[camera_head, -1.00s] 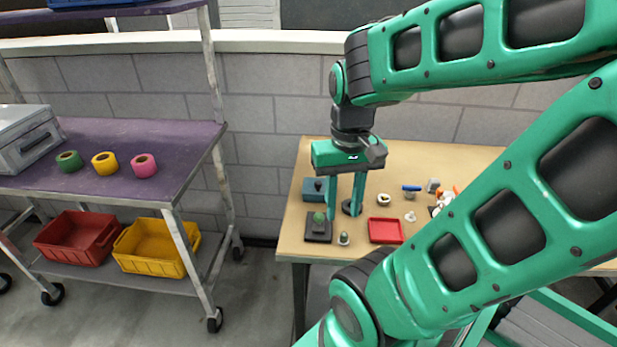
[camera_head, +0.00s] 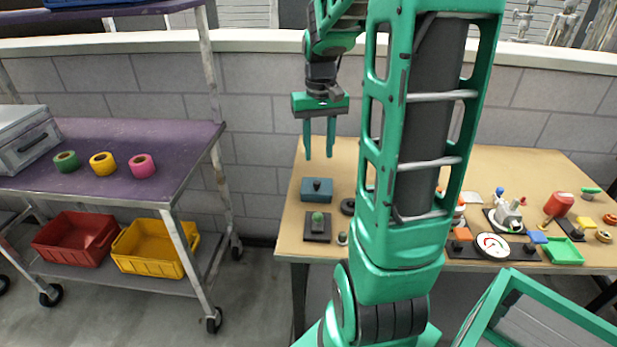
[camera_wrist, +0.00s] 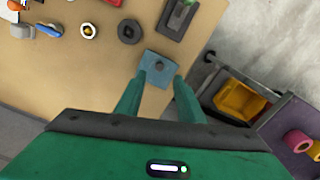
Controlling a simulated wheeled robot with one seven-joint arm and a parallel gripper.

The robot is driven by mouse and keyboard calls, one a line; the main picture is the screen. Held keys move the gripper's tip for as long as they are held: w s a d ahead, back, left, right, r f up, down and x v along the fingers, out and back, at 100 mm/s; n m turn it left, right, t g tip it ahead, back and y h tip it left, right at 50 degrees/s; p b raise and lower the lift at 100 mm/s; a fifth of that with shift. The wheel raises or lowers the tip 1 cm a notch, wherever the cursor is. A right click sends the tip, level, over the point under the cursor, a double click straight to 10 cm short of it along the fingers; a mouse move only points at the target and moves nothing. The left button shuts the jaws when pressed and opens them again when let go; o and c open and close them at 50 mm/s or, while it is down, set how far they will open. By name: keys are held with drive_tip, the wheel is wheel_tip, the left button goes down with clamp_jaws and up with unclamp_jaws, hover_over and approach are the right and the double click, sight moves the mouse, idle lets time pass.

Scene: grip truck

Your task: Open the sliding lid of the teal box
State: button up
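The teal box (camera_head: 317,195) sits near the back left corner of the tan table, with a small dark knob (camera_head: 317,184) on its top. It appears covered; I cannot make out a lid gap. My gripper (camera_head: 319,157) hangs above and behind the box, pointing down, with its two green fingers apart and nothing between them. In the wrist view the box (camera_wrist: 152,87) shows between and beyond the fingertips of my gripper (camera_wrist: 160,78). The fingers are not seen touching the box, and they hide parts of its sides.
A dark block with a green knob (camera_head: 317,218) stands in front of the box, and a black ring (camera_head: 348,207) lies to its right. My arm hides the table's middle. A purple cart (camera_head: 110,150) stands left across a gap. The wall (camera_head: 265,130) is behind.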

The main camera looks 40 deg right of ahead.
sight(316, 182)
drive_tip(key=f, duration=0.7)
drive_tip(key=w+f, duration=0.1)
drive_tip(key=f, duration=0.3)
drive_tip(key=shift+d, duration=0.25)
clamp_jaws()
